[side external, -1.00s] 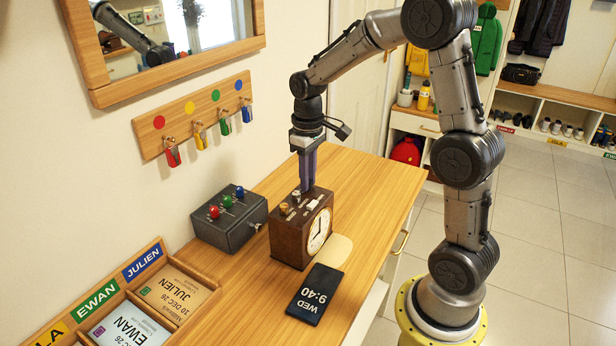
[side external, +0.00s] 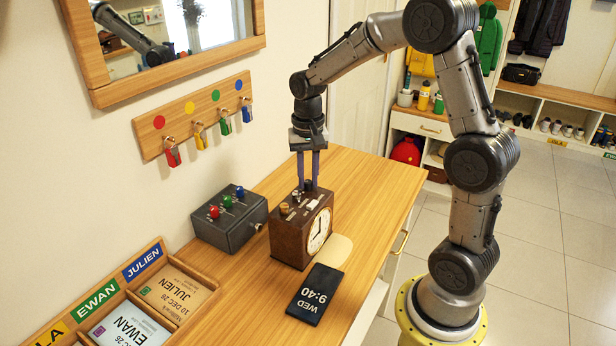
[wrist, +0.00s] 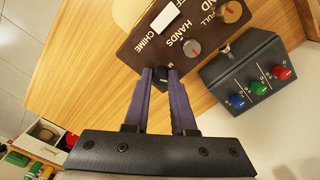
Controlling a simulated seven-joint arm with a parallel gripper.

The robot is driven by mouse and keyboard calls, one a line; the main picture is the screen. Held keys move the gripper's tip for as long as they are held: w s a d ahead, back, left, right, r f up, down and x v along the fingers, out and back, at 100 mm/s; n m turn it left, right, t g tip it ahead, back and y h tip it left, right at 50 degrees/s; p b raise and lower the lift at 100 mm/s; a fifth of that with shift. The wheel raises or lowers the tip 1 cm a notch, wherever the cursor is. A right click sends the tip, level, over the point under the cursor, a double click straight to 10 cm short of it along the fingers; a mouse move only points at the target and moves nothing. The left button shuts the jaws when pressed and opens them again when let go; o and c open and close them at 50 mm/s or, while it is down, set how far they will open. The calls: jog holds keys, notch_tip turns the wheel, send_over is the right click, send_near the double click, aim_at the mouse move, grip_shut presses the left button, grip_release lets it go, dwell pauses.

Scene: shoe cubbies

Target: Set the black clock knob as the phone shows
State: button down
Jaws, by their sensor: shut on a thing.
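A brown wooden clock (side external: 290,240) stands on the bench, its pale dial (side external: 318,230) facing right; its hands are too small to read surely. My gripper (wrist: 161,74) points down over the clock's top, its two purple fingers shut on the black knob (wrist: 162,78) at the back corner. The knob also shows in the side view (side external: 308,185), low between the fingertips; its label is mostly hidden. The phone (side external: 315,294) lies in front of the clock and reads "WED 9:40".
The clock's top also has a grey knob marked HANDS (wrist: 192,48), a brass knob (wrist: 231,11) and a white switch (wrist: 170,19) by CHIME. A grey box (side external: 230,222) with red, green and blue knobs stands left. A card tray (side external: 172,330) lies front left. The bench behind is clear.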

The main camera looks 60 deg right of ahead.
aim_at(308, 182)
jog(key=m, duration=0.5)
jog(key=shift+m, duration=0.3)
jog(key=shift+r, duration=0.1)
dwell(0.3)
jog(key=c, duration=0.7)
grip_release()
jog(key=shift+c, duration=0.2)
notch_tip(308, 182, up, 14)
jog(key=shift+a, duration=0.1)
